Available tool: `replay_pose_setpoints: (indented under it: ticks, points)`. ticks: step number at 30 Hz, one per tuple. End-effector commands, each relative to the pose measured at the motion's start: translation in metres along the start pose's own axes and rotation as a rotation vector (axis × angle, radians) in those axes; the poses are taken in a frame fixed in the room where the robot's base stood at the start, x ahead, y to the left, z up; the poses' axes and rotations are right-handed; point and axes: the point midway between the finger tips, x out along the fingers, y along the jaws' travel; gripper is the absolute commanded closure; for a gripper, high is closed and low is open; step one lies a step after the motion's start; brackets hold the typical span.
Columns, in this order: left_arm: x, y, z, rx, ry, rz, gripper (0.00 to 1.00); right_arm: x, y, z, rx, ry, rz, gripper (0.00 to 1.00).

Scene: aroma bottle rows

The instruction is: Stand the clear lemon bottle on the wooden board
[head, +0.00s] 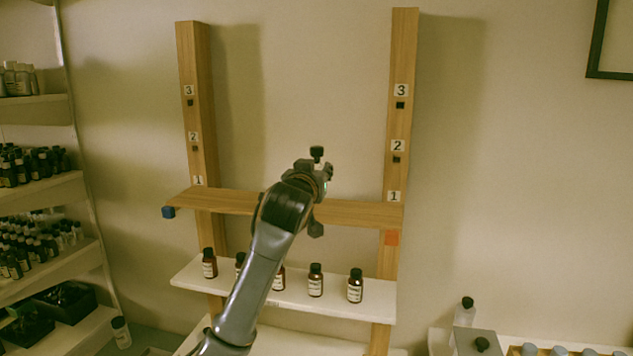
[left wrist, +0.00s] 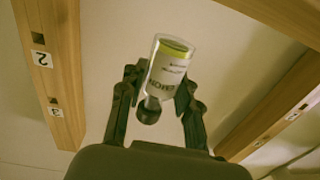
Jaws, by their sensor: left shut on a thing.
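The clear lemon bottle (left wrist: 168,68) has a white label reading LEMON, yellow-green at its base end and a dark cap. My left gripper (left wrist: 160,84) is shut on it, a finger on each side. In the head view my left gripper (head: 322,175) is above the wooden board (head: 365,214), near its middle, with the dark cap (head: 317,152) sticking up above it. The bottle's body is hidden there behind my gripper. The board spans two wooden posts at the marks numbered 1. No bottle shows on its visible part; my arm hides some of it.
A white shelf (head: 190,277) below the board holds several brown bottles (head: 355,287). The posts (head: 402,60) stand at both sides. A blue block (head: 168,212) is at the board's left end. A clear bottle (head: 465,311) stands at lower right. Stocked shelves (head: 40,190) are at left.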

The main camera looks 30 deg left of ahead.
Motion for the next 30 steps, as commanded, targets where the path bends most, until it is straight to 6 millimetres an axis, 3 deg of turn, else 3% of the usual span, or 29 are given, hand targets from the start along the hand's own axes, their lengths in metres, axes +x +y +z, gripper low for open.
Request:
replay_pose_setpoints:
  ticks: [4, 11, 22, 23, 24, 26, 30]
  points:
    - [0.011, -0.001, 0.012, 0.003, -0.003, -0.001, 1.0, -0.007, -0.002, -0.001, 0.001, 0.001, -0.003, 0.6]
    - [0.009, -0.001, 0.038, 0.002, -0.001, 0.001, 1.0, -0.022, -0.003, -0.003, 0.001, 0.001, -0.003, 0.6]
    - [0.009, -0.001, 0.044, 0.0, 0.002, 0.001, 1.0, -0.018, -0.002, -0.002, 0.001, 0.001, -0.003, 0.6]
    - [0.009, -0.001, 0.044, 0.0, 0.001, 0.001, 0.64, -0.019, -0.002, -0.002, 0.001, 0.001, -0.003, 0.6]
    - [0.009, -0.001, 0.043, 0.001, 0.001, 0.001, 0.56, -0.019, -0.002, -0.003, 0.001, 0.001, -0.003, 0.6]
    - [0.009, -0.001, 0.044, 0.001, 0.001, 0.001, 0.45, -0.019, -0.002, -0.002, 0.001, 0.001, -0.003, 0.6]
    - [0.009, -0.001, 0.043, 0.001, 0.001, 0.001, 0.45, -0.019, -0.002, -0.002, 0.001, 0.001, -0.002, 0.6]
